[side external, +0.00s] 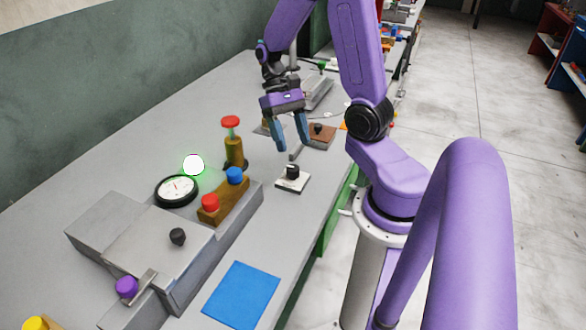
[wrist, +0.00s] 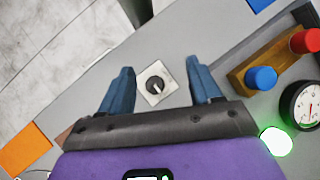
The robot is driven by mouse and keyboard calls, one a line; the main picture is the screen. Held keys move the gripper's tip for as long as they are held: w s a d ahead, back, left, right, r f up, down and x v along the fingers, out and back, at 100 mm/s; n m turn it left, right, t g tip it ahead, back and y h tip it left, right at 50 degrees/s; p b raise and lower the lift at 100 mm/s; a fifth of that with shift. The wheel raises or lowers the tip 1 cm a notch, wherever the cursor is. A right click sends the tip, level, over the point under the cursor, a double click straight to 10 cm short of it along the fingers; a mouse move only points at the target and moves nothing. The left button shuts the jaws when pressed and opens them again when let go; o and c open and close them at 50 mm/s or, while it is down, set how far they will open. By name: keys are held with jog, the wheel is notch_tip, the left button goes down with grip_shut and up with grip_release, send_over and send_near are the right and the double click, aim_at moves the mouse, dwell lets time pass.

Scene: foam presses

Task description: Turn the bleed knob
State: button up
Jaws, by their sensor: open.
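A small black knob with a pale pointer line sits on a square white plate; the knob (side external: 292,170) is on the grey bench near its front edge. In the wrist view the knob (wrist: 155,86) and its plate (wrist: 146,95) lie between the fingers. My gripper (side external: 295,147) is open and empty, pointing down above the knob and clear of it. In the wrist view my gripper (wrist: 162,72) has one blue finger on each side of the knob. No label shows on the knob.
Left of the knob, a brown block (side external: 226,203) carries red and blue buttons beside a round gauge (side external: 176,190) and a glowing lamp (side external: 193,165). A red-topped post (side external: 231,123) stands behind. Another dark knob (side external: 177,237) is on a grey box. A blue mat (side external: 241,294) lies in front.

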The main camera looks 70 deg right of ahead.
jog(key=s+d+f+m+t+y, duration=0.25)
jog(key=d+m+y, duration=0.25)
jog(key=d+m, duration=0.3)
jog(key=m+t+y, duration=0.2)
jog(key=m+t, duration=0.8)
jog(key=m, duration=0.1)
send_near(293, 167)
jog(key=x, duration=1)
jog(key=shift+f, duration=0.3)
jog(key=c, duration=1)
